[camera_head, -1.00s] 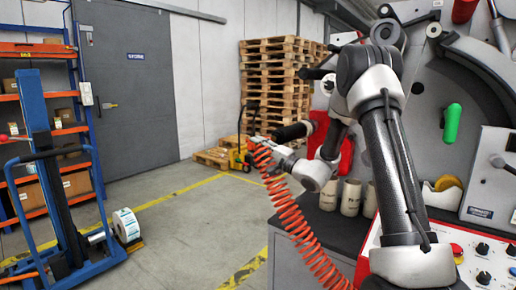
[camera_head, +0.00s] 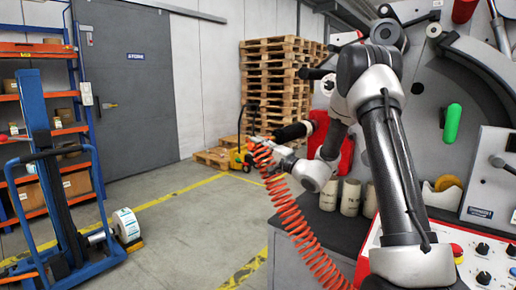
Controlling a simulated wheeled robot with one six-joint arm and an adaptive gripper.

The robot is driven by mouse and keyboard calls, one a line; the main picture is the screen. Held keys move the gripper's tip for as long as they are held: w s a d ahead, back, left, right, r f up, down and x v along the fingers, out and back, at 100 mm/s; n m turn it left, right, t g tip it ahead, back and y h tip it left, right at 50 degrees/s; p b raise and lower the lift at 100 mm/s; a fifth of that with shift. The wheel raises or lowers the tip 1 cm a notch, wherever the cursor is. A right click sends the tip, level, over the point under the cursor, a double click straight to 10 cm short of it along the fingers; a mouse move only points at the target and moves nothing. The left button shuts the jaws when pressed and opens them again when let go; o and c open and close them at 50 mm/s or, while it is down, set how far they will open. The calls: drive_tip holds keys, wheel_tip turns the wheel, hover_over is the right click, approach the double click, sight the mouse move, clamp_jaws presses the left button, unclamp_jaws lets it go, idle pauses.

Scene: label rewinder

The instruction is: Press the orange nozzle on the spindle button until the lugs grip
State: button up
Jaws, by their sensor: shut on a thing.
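My gripper (camera_head: 268,146) is at the left end of my bent arm, left of the machine and in front of the pallet truck. It is small in the picture and shut on the orange nozzle (camera_head: 257,141), of which little shows. An orange coiled hose (camera_head: 293,213) hangs from there down to the bench front. A black cylinder (camera_head: 293,131) sits just above the wrist. A dark spindle end with a pale round face (camera_head: 328,86) shows behind my forearm, partly hidden. The gripper is apart from it, lower and to the left. I cannot make out the button or lugs.
Pale cores (camera_head: 350,197) stand on the dark bench below my arm. A control panel (camera_head: 483,262) with knobs is at lower right, and a green handle (camera_head: 452,123) is on the machine. Stacked pallets (camera_head: 270,80) stand behind.

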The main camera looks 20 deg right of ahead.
idle(0.4)
drive_tip(key=s+a, duration=0.5)
drive_tip(key=a, duration=0.2)
drive_tip(key=shift+s+a, duration=0.15)
idle(0.5)
drive_tip(key=s+a+f, duration=0.4)
drive_tip(key=s+a, duration=0.2)
drive_tip(key=a, duration=0.3)
drive_tip(key=shift+s, duration=0.2)
idle(0.5)
drive_tip(key=shift+r, duration=0.1)
